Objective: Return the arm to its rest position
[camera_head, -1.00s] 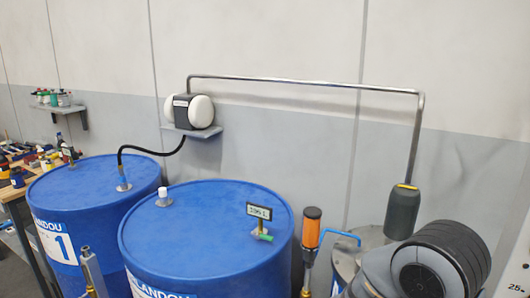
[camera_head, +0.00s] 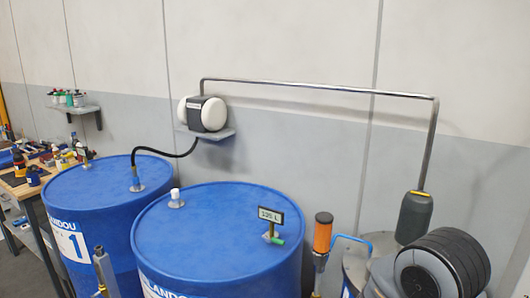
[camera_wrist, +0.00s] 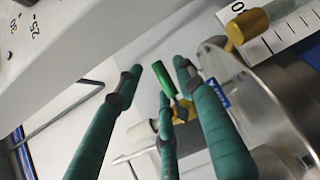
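My arm (camera_head: 440,265) shows at the lower right of the head view as a dark ribbed joint with pale grey links. My gripper is outside the head view. A green handle (camera_wrist: 151,126) with brass parts shows between the fingers in the picture. It looks to lie beyond them, but I cannot tell how far.
Two blue drums (camera_head: 215,235) (camera_head: 95,205) stand at left and centre. An orange-topped tool (camera_head: 322,238) and a grey cylinder on a bent pipe (camera_head: 414,216) stand close to my arm. A wall shelf (camera_head: 206,133) holds a white-ended unit. A metal drum rim (camera_wrist: 250,100) is near the gripper.

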